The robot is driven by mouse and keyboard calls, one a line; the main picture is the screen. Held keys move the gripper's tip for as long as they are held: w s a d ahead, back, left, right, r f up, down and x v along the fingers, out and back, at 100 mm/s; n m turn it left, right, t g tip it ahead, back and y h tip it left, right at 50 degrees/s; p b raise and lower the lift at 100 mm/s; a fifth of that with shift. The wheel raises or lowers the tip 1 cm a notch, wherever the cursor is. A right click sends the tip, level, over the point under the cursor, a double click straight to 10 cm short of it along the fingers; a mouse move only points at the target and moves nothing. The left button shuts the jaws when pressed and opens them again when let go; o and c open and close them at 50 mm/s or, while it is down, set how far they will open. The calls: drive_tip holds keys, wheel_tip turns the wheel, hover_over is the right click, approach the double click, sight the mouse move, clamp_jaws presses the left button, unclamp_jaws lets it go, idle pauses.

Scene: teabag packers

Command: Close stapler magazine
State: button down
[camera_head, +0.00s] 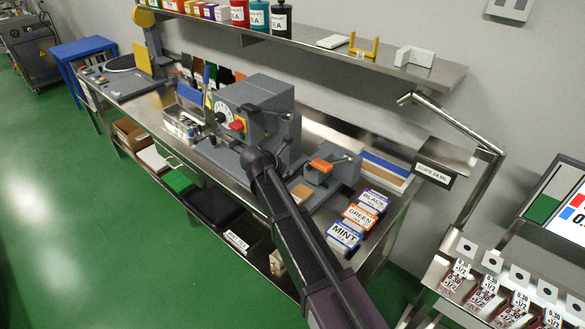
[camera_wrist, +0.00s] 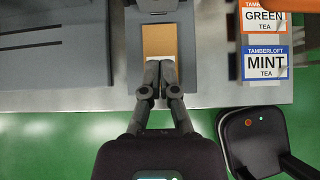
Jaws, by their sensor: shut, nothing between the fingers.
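A grey bench unit with an orange lever (camera_head: 320,165), which looks like the stapler, stands right of the larger grey machine. A tan piece (camera_head: 302,193) with a pale end sits low at its front; it also shows in the wrist view (camera_wrist: 158,40). I cannot tell whether this is the magazine, or how far the magazine is open. My gripper (camera_wrist: 159,66) is shut and empty, its fingertips over the pale near end of the tan piece in the wrist view. Contact is unclear. My arm hides the fingertips in the head view.
BLACK, GREEN (camera_head: 360,216) and MINT (camera_head: 344,235) tea boxes stand right of the unit. The larger grey machine (camera_head: 255,105) with a red knob is to the left. A steel shelf (camera_head: 300,38) runs above. Open green floor (camera_head: 130,260) lies in front.

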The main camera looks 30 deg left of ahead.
drive_tip(key=shift+p+v, duration=0.4)
drive_tip(key=shift+v, duration=0.55)
drive_tip(key=shift+s, duration=0.1)
